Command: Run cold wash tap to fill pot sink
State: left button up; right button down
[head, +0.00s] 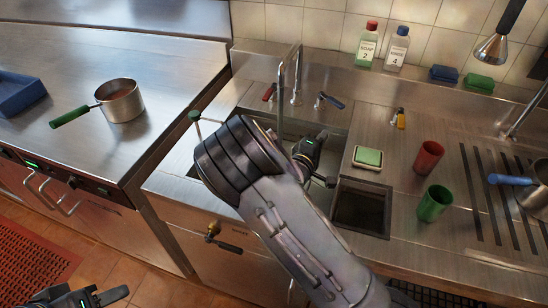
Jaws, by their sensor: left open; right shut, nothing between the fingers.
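The pot sink (340,143) is a steel basin set in the counter at centre, largely covered by my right arm. A tall steel spout (297,68) stands behind it and bends down over it. A blue-handled tap lever (332,101) is right of the spout base, and a red-handled one (269,93) is left of it. My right gripper (316,155) is shut and empty over the sink, in front of and below the blue lever, apart from it. My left gripper (106,297) is open and empty low at the left, over the floor. Water in the sink cannot be made out.
A small square basin (378,225) and a green sponge (368,158) lie right of the sink. Red (429,157) and green (434,203) cups stand on the counter. A pot (121,100) sits on the left counter.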

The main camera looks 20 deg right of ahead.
aim_at(337, 104)
jog(key=i+j+z, duration=0.35)
jog(key=j+z, duration=0.4)
jog(key=i+j, duration=0.05)
